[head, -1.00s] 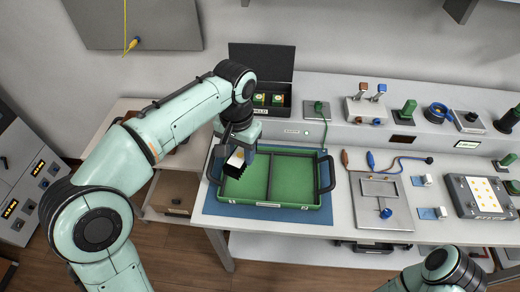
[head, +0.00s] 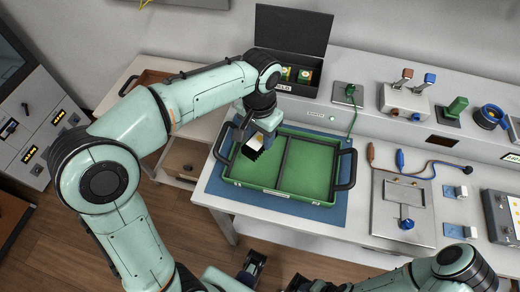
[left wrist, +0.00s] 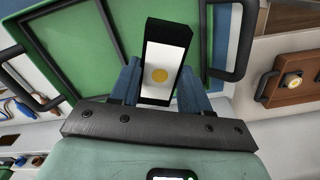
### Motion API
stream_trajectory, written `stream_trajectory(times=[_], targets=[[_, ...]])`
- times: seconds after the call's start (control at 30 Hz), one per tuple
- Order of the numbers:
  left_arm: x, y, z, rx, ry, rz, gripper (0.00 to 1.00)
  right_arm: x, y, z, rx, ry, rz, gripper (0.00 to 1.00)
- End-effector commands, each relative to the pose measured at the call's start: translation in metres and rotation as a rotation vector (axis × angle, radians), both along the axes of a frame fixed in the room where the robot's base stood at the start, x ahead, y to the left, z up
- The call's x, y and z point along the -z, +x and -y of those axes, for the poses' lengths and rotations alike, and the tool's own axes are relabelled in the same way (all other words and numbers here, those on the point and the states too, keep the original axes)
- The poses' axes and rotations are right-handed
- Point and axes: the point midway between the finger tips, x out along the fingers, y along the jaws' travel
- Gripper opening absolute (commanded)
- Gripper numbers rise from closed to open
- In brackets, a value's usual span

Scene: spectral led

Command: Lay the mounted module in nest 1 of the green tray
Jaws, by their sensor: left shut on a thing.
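The module is a black block with a white face and a yellow disc, clear in the left wrist view (left wrist: 160,75). In the head view the module (head: 251,153) shows a toothed dark edge and hangs tilted over the left compartment of the green tray (head: 275,190). My left gripper (head: 263,138) is shut on the module, with a blue-grey finger on each side. The tray has two green compartments with a divider between them and black handles at both ends. I cannot read a nest number.
The tray stands on a blue mat (head: 334,213) on the bench. Behind it is an open black box (head: 292,78). To the right are a metal plate fixture (head: 403,210) and red and blue leads. Both tray compartments look empty.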

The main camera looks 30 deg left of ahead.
Motion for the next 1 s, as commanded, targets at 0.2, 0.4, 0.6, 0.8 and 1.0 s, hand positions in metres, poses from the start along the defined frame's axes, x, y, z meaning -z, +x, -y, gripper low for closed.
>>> stream_trajectory(times=[0.2, 0.4, 0.6, 0.8, 1.0], targets=[[0.024, 0.0, 0.0, 0.0, 0.0, 0.002, 0.09, 0.005, -0.001, 0.0, 0.0, 0.0, -0.001, 0.53], [0.053, 0.0, 0.0, -0.001, 0.0, -0.002, 0.09, 0.01, -0.001, 0.0, 0.0, 0.0, 0.001, 0.53], [0.066, 0.0, 0.0, -0.001, 0.0, 0.001, 0.09, 0.011, 0.0, 0.0, 0.002, -0.001, 0.005, 0.53], [0.066, 0.0, 0.0, -0.001, 0.0, 0.002, 0.09, 0.011, 0.0, 0.0, 0.002, -0.001, 0.005, 0.53], [0.069, 0.0, 0.0, -0.001, 0.0, 0.001, 0.66, 0.012, 0.001, 0.0, 0.003, -0.001, 0.008, 0.53]])
